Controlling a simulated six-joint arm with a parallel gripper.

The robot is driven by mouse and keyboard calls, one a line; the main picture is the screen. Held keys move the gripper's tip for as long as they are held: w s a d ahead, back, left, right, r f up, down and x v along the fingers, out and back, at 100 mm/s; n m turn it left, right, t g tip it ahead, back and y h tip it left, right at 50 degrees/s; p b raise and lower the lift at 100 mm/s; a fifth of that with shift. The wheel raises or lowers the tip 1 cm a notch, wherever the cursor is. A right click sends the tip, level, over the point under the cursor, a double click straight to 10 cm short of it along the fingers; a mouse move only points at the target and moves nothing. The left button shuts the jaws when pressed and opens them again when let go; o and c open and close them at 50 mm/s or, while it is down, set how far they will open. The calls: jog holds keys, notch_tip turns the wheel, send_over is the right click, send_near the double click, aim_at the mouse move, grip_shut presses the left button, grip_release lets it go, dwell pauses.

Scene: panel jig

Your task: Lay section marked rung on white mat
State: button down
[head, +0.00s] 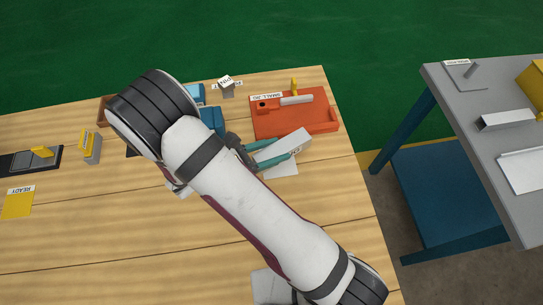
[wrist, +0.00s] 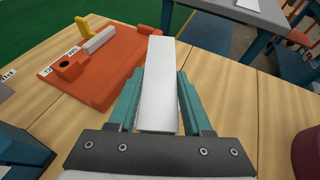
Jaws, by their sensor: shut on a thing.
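My gripper (head: 266,157) has teal fingers, which also show in the wrist view (wrist: 160,92). They are shut on a long pale section (head: 285,146), seen in the wrist view as a white bar (wrist: 157,65) pointing away between the fingers. It is held near the right end of the wooden table, in front of the red tray. I cannot read a mark on the section. A white patch (head: 286,170) shows just below it, partly hidden; I cannot tell if it is a mat. A white sheet-like piece (head: 522,170) lies on the grey table at right.
The red tray (head: 282,127) holds a grey bar (head: 297,100) and a yellow upright (head: 294,85). Blue blocks (head: 210,118) stand behind my arm. A yellow card marked READY (head: 18,206) lies at left. The grey table (head: 465,100) stands across a gap.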

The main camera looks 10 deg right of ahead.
jog(key=shift+w+a+f, duration=0.1)
jog(key=shift+a+f, duration=0.1)
jog(key=shift+f, duration=0.95)
jog(key=shift+w+a+f, duration=0.1)
jog(key=shift+a+f, duration=0.1)
jog(key=shift+f, duration=0.95)
jog(key=shift+c, duration=1.6)
grip_release()
jog(key=shift+f, duration=0.15)
